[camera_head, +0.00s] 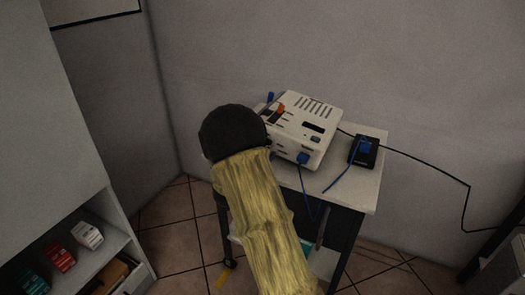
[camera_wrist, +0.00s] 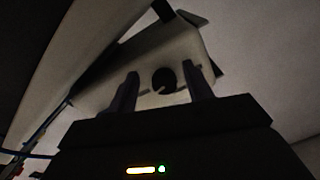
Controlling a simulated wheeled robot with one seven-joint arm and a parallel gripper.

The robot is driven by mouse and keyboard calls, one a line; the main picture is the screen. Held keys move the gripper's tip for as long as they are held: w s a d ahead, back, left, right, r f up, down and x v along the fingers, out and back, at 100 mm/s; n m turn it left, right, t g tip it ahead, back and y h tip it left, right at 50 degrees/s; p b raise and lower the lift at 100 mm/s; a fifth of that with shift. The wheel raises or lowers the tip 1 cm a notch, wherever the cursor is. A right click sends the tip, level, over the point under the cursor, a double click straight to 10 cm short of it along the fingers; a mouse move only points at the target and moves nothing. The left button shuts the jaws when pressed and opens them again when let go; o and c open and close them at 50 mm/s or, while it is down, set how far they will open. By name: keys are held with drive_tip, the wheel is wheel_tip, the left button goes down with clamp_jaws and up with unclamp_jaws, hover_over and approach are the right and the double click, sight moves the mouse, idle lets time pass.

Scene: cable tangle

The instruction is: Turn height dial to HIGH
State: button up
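A white box-shaped device (camera_head: 305,127) with slots on its top stands on a small table (camera_head: 367,195). In the wrist view a pale face of the device (camera_wrist: 185,50) fills the middle, with a dark round dial (camera_wrist: 163,80) on it. Short marks sit on both sides of the dial, but no label is readable. My gripper (camera_wrist: 161,68) is open. Its two fingers stand left and right of the dial, with gaps on both sides, and I cannot tell how near the tips are to the face. In the head view my gripper is hidden behind my dark wrist.
A black box with a blue plug (camera_head: 364,150) stands on the table right of the device. Blue cables (camera_head: 340,181) hang at the table front, and a black cable (camera_head: 430,163) runs right along the wall. A shelf unit (camera_head: 85,255) with small boxes stands at left.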

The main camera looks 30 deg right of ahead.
drive_tip(key=shift+r, duration=0.2)
drive_tip(key=shift+s+a, duration=0.1)
drive_tip(key=shift+s, duration=0.05)
drive_tip(key=v, duration=1.7)
drive_tip(key=shift+p, duration=0.4)
drive_tip(key=shift+f, duration=0.15)
